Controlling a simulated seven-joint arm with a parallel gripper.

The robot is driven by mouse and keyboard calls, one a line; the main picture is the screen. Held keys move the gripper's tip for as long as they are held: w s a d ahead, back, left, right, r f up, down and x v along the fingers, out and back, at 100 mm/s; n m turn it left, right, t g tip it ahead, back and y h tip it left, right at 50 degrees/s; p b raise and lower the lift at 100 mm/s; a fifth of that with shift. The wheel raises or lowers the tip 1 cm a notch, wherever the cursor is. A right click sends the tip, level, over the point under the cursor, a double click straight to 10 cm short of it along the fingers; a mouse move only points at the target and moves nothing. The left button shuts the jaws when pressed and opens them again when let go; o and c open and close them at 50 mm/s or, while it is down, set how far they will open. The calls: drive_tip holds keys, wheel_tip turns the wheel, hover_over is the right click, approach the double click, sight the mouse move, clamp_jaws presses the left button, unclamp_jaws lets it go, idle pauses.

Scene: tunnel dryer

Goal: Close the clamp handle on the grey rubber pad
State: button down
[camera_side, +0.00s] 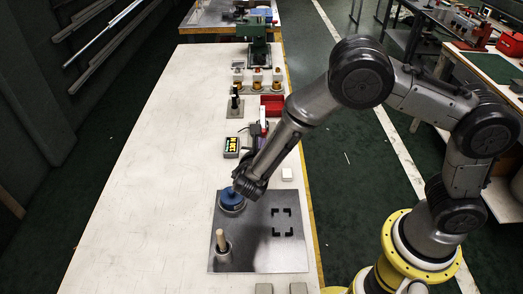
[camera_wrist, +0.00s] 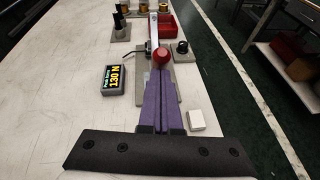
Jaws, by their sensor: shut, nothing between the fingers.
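The clamp shows in the wrist view as a silver handle (camera_wrist: 153,28) with a red ball knob (camera_wrist: 160,57), above a grey base (camera_wrist: 140,88). The handle runs from the knob away from me; its exact angle is unclear. My gripper (camera_wrist: 160,74) has its purple fingers together and empty, with the tips at or just short of the knob; contact cannot be told. In the side view my gripper (camera_side: 263,137) reaches over the clamp and hides most of it. The grey rubber pad cannot be made out behind the fingers and handle.
A meter (camera_wrist: 115,79) reading 1.30 N stands left of the clamp, with a black cable. A black knob (camera_wrist: 181,47) and a white block (camera_wrist: 196,119) are at right. A red bin (camera_side: 271,105) lies beyond. A blue-topped piece (camera_side: 232,199) stands on a dark plate (camera_side: 270,262).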

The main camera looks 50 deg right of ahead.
drive_tip(key=w+d+r+g+y, duration=0.1)
drive_tip(key=w+d+g+y, duration=0.1)
drive_tip(key=w+d+r+g+y, duration=0.2)
drive_tip(key=shift+y, duration=0.3)
drive_tip(key=shift+w+d, duration=0.4)
drive_tip(key=shift+w+d+r, duration=0.1)
drive_tip(key=shift+r, duration=0.05)
drive_tip(key=shift+n, duration=0.3)
drive_tip(key=s+a+f+v, duration=0.1)
drive_tip(key=v, duration=1.2)
drive_tip(key=shift+a, duration=0.35)
drive_tip(key=shift+f, duration=0.15)
